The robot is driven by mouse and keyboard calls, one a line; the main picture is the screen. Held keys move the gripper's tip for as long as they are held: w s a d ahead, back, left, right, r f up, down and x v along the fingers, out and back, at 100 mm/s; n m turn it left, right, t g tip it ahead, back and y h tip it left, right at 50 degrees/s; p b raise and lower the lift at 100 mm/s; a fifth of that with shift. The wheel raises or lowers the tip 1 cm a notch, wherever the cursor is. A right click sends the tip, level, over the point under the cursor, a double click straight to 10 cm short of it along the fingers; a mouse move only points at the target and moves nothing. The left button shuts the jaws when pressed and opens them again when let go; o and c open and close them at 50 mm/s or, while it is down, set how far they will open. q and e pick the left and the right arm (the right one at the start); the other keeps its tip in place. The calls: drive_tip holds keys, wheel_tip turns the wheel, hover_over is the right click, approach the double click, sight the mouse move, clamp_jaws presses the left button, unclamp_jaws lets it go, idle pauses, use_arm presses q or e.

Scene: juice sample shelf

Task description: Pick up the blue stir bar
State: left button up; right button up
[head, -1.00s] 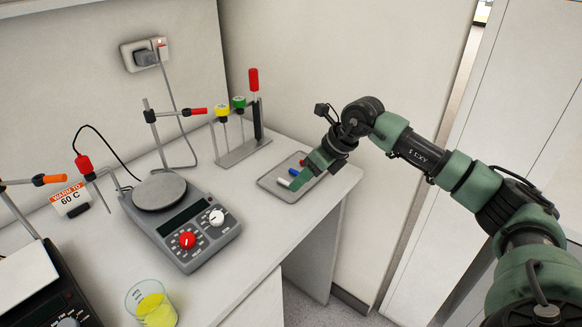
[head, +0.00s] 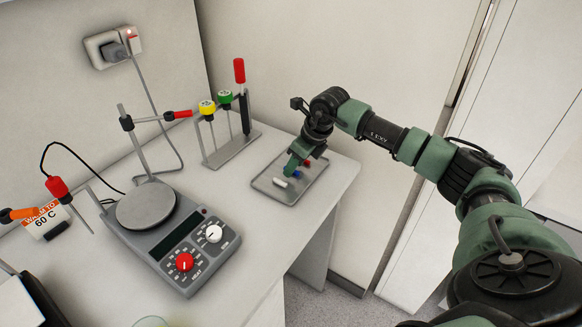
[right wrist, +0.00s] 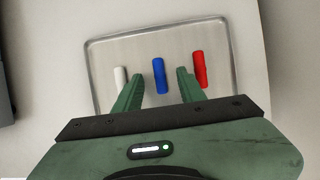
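The blue stir bar (right wrist: 159,76) lies on a grey metal tray (right wrist: 141,51), between a white bar (right wrist: 121,77) and a red bar (right wrist: 200,70). My right gripper (right wrist: 160,80) is open above the tray, with one green finger on each side of the blue bar and gaps between. In the head view the right gripper (head: 294,164) is over the tray (head: 286,191), and a bit of the blue bar (head: 296,174) shows beside it. My left gripper is not in view.
A rack with tools (head: 233,149) stands behind and left of the tray. A hotplate with dials (head: 147,206) stands to the left, with a clamp stand (head: 127,123) behind it. The table's right edge is close to the tray.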

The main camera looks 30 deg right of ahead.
drive_tip(key=shift+w+a+f, duration=0.1)
drive_tip(key=shift+f, duration=0.3)
drive_tip(key=shift+c, duration=0.3)
clamp_jaws()
